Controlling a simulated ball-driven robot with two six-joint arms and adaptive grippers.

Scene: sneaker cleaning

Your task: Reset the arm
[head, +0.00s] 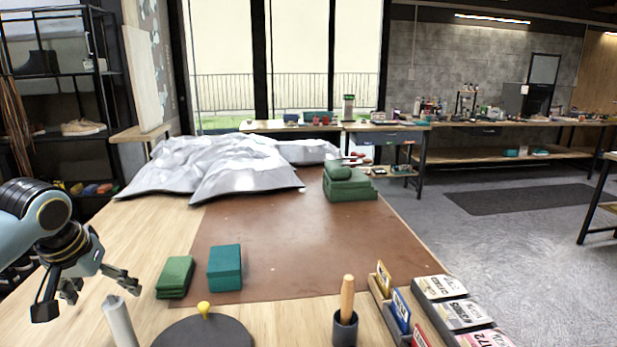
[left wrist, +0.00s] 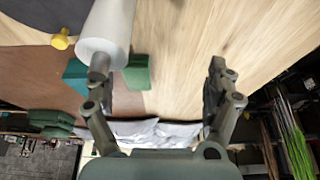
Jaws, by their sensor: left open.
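My left gripper (head: 88,296) hangs over the left front of the wooden table (head: 130,222). Its fingers are spread wide with nothing between them. In the left wrist view the open fingers (left wrist: 158,78) show bare wood between them. A white cylinder (head: 119,322) stands just right of the gripper at the front edge; in the left wrist view it (left wrist: 108,28) appears close to one finger, and I cannot tell if they touch. My right arm and gripper are not in view.
A dark disc (head: 205,332) with a yellow knob, a wooden-handled tool (head: 347,298) in a cup and a card box (head: 455,308) line the front. Grey cloth (head: 230,165) and stacked green pieces (head: 348,188) lie behind.

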